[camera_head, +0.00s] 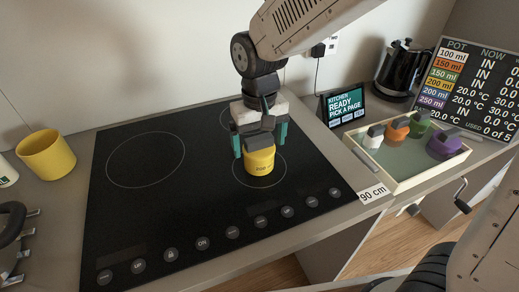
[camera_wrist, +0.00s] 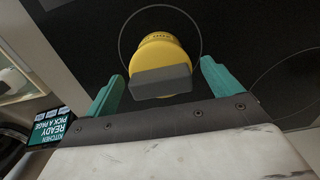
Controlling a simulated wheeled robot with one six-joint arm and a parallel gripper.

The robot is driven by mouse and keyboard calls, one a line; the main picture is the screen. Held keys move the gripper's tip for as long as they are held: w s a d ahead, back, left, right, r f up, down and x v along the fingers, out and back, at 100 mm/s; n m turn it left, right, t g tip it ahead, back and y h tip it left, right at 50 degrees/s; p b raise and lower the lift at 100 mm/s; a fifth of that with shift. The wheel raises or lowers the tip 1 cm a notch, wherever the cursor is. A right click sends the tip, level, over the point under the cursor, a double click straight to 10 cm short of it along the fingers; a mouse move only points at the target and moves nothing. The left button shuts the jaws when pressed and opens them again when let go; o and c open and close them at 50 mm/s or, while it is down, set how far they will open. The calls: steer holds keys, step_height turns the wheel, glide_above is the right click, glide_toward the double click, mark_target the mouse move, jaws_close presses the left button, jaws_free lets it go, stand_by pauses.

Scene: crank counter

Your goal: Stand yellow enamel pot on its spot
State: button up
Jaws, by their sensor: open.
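The yellow enamel pot (camera_head: 259,162) is small and has a dark number on its side. It stands upright on the black hob, inside the front ring at right. In the wrist view the yellow pot (camera_wrist: 160,53) shows its dark grey handle (camera_wrist: 161,81) facing me. My gripper (camera_head: 259,150) is over the pot, with its teal fingers apart. In the wrist view my gripper (camera_wrist: 162,70) has one finger on each side of the handle, with gaps visible. In the head view my gripper hides the pot's upper part.
A tray (camera_head: 408,181) at right holds white, orange, green and purple pots. A larger yellow cup (camera_head: 46,154) stands left of the hob (camera_head: 190,205). A display (camera_head: 343,107), a black kettle (camera_head: 398,69) and a chart board (camera_head: 470,88) stand behind. The hob's left side is clear.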

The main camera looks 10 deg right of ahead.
step_height(320, 180, up, 9)
steer(key=shift+f, duration=0.2)
steer(key=shift+d+r, duration=0.15)
steer(key=shift+d, duration=0.05)
steer(key=s+d+r+m+t, duration=0.1)
steer(key=s+d+m, duration=0.2)
steer(key=s+d, duration=1.6)
steer(key=shift+s+d+r, duration=0.3)
steer(key=shift+d+r, duration=0.05)
steer(key=shift+d, duration=0.35)
